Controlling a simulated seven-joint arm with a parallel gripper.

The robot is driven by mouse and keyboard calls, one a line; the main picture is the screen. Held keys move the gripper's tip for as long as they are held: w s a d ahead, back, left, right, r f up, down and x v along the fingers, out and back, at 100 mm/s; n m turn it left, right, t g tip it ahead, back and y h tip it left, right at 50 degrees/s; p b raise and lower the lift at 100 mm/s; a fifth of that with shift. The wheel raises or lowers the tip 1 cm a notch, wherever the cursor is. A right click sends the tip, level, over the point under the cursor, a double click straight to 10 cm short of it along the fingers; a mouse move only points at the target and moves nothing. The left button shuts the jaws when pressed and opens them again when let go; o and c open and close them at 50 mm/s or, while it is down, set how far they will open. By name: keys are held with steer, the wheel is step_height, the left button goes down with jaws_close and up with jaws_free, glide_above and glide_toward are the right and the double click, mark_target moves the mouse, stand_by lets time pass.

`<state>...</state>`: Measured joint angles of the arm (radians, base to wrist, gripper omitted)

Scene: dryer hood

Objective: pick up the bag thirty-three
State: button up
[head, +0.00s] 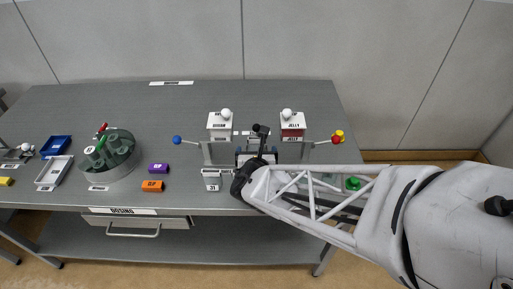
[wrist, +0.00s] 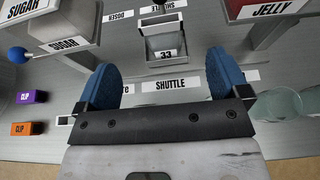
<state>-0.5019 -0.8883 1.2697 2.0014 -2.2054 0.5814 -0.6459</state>
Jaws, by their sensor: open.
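The bag thirty-three is in the wrist view as a grey, open-topped, box-like holder (wrist: 165,48) with a white "33" label on its front. It stands upright, just beyond my fingertips and roughly centred between them. My gripper (wrist: 160,75) is open, with its two blue fingers spread wide and nothing between them but bench and the "SHUTTLE" label. In the head view my gripper (head: 257,157) is over the bench between the two dispenser stands. My arm and wrist hide much of that spot there, so the bag's base is not clear.
The sugar dispenser (head: 220,127) stands left and the jelly dispenser (head: 292,127) right, with posts close to my gripper. A white numbered container (head: 212,182) stands left of my wrist. Purple (head: 158,168) and orange (head: 153,186) clips lie further left. The back of the bench is mostly clear.

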mark_target(256, 140)
steer(key=shift+w, duration=0.1)
steer(key=shift+x, duration=1.2)
steer(key=shift+w, duration=0.1)
steer(key=shift+x, duration=2.5)
steer(key=shift+c, duration=0.2)
steer(key=c, duration=1)
steer(key=shift+r, duration=0.1)
steer(key=shift+c, duration=0.2)
